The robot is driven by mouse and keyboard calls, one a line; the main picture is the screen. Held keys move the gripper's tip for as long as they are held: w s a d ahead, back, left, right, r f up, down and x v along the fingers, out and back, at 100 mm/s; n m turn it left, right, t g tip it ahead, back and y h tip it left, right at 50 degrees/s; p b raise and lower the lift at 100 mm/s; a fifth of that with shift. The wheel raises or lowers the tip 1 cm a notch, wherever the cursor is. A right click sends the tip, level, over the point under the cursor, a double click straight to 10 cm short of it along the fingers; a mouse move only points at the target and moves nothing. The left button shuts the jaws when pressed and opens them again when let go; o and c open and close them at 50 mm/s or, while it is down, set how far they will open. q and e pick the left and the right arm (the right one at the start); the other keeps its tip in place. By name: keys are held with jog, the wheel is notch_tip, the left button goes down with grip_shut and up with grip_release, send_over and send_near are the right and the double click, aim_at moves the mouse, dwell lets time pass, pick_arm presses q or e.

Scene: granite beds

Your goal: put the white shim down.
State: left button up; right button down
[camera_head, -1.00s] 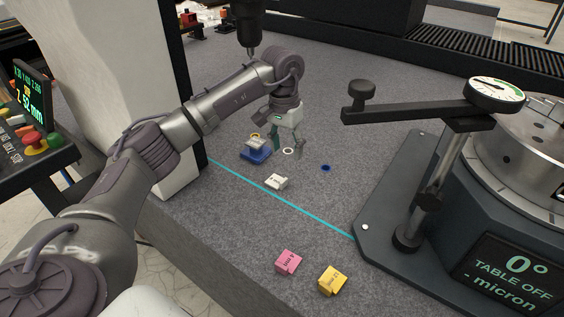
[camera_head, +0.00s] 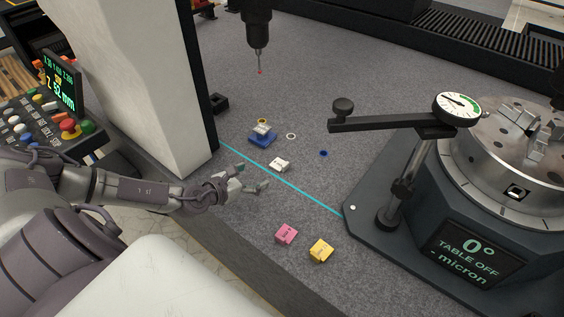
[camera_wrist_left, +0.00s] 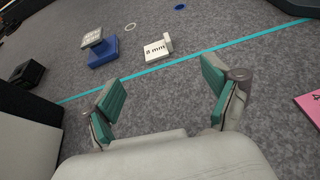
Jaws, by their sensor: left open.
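A thin white ring, which appears to be the white shim (camera_head: 291,136), lies flat on the grey bed beyond the cyan line, between the blue stand and a blue ring. It also shows near the top of the left wrist view (camera_wrist_left: 130,27), with nothing touching it. My left gripper (camera_head: 252,178) is open and empty, on the near side of the cyan line and well apart from the ring. Its two green-padded fingers (camera_wrist_left: 163,90) are spread with only bed surface between them. My right gripper is not in view.
A white block marked 8 mm (camera_head: 279,165) sits just beyond my fingers. Pink (camera_head: 286,233) and yellow (camera_head: 321,250) blocks sit nearer. A probe (camera_head: 259,55) hangs above; a rotary table (camera_head: 470,215) stands right.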

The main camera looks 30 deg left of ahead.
pick_arm(q)
jog(key=shift+s+a+n, duration=0.15)
jog(key=shift+a+n, duration=0.25)
send_near(279, 166)
jog(key=w, duration=0.3)
jog(key=shift+w+a+f+y, duration=0.1)
jog(key=shift+w+f+y, duration=0.1)
jog(key=shift+w+y, duration=0.1)
jog(key=shift+d+x, duration=0.2)
jog(key=shift+x, duration=1.35)
jog(key=shift+d+x, duration=0.2)
jog(key=shift+x, duration=1.4)
jog(key=shift+r, duration=0.15)
jog(key=shift+s, duration=0.1)
jog(key=c, duration=1.4)
jog(key=shift+o, duration=0.2)
jog(key=shift+r, duration=0.15)
